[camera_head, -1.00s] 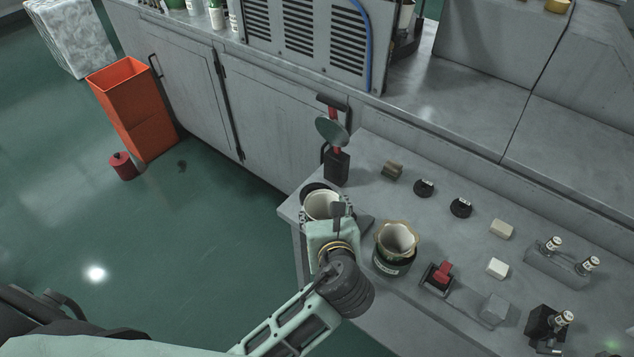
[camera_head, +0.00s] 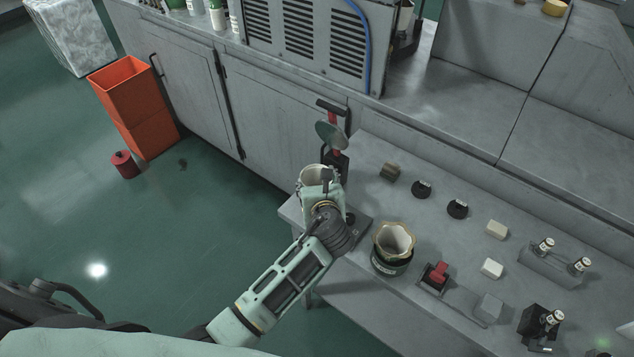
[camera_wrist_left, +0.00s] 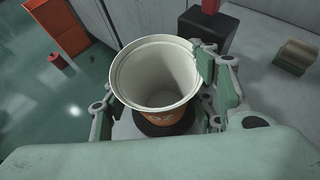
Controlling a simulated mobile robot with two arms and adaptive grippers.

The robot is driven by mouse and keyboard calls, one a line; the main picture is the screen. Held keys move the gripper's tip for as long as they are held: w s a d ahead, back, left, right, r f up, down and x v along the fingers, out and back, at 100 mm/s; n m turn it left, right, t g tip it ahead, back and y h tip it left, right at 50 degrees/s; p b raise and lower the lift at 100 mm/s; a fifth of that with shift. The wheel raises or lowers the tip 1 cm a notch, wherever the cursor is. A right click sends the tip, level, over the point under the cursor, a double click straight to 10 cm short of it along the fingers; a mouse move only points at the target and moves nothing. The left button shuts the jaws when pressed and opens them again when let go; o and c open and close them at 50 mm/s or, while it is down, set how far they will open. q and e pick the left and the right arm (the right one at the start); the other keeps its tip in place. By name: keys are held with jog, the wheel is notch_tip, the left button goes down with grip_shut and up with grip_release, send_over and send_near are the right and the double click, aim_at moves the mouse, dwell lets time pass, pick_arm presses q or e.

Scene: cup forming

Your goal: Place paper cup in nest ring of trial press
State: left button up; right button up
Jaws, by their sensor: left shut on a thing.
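My left gripper (camera_head: 318,186) is shut on a white paper cup (camera_head: 312,174), held upright with its open mouth up at the table's far left corner. In the left wrist view the cup (camera_wrist_left: 150,82) sits between the two fingers, and an orange-brown band shows low on its side. A dark round base, likely the nest ring (camera_wrist_left: 164,127), shows under the cup; whether the cup touches it I cannot tell. The trial press, with a red lever and round plate (camera_head: 331,136), stands just behind the cup. My right gripper is not in view.
A dark pot (camera_head: 391,266) with a wavy-rimmed liner stands right of my left arm. Black discs (camera_head: 421,189), pale blocks (camera_head: 496,230) and a red-switched device (camera_head: 437,272) lie further right. An orange bin (camera_head: 133,105) stands on the floor at left.

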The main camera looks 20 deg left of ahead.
pick_arm(q)
jog(key=o, duration=0.8)
jog(key=shift+s, duration=0.1)
jog(key=v, duration=1.2)
jog(key=shift+b, duration=0.35)
